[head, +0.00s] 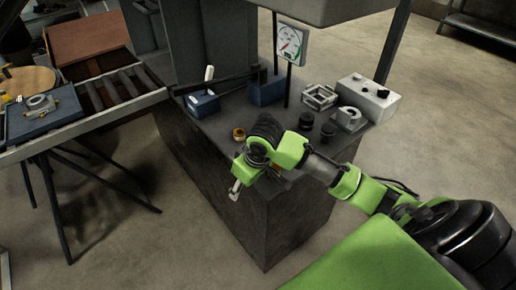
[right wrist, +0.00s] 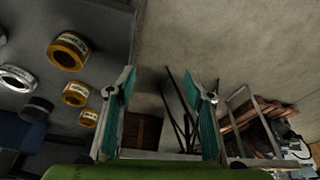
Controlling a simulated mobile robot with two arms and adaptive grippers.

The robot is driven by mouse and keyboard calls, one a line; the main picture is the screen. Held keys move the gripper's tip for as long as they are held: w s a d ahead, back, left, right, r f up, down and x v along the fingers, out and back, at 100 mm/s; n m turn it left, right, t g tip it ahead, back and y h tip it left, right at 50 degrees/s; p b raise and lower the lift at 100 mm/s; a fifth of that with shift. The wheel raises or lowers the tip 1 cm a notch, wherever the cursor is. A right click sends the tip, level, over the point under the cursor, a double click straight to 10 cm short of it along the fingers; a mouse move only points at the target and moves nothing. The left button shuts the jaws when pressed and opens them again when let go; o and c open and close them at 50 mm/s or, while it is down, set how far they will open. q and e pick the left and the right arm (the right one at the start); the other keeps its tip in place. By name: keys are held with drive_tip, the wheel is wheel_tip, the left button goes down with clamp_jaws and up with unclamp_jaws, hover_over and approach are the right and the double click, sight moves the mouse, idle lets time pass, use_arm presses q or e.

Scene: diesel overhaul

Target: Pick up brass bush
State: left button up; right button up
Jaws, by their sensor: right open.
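In the right wrist view, three brass-coloured rings lie on the dark bench top at left: a large brass bush (right wrist: 68,51), a smaller brass ring (right wrist: 76,94) and another brass ring (right wrist: 88,117). Each has a pale label that I cannot read. In the head view one brass ring (head: 239,134) shows near the bench's left edge; my arm hides part of the top. My right gripper (right wrist: 161,76) is open, with nothing between its teal-padded fingers. In the head view my right gripper (head: 237,182) is at the bench's front left edge. My left gripper is out of view.
A silver ring (right wrist: 16,77) and a dark ring (right wrist: 36,110) lie near the brass ones. The bench (head: 225,205) also carries blue boxes, a gauge (head: 290,44), a white box (head: 369,98) and dark round parts. A roller conveyor (head: 110,88) stands left, with floor between.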

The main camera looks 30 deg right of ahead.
drive_tip(key=w+d+r+m, duration=0.3)
drive_tip(key=w+d+r, duration=0.4)
drive_tip(key=d+r, duration=0.5)
drive_tip(key=shift+h, duration=0.4)
drive_tip(key=x, duration=0.8)
drive_tip(key=shift+w+d+f+p, duration=0.15)
drive_tip(key=shift+p, duration=0.25)
drive_tip(key=shift+p+x, duration=0.55)
drive_tip(key=shift+x, duration=2.15)
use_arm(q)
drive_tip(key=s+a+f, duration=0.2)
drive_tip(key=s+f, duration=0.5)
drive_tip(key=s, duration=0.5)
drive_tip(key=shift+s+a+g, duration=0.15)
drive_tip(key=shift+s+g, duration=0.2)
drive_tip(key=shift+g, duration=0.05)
use_arm(e)
drive_tip(key=shift+d, duration=0.15)
drive_tip(key=c, duration=1.2)
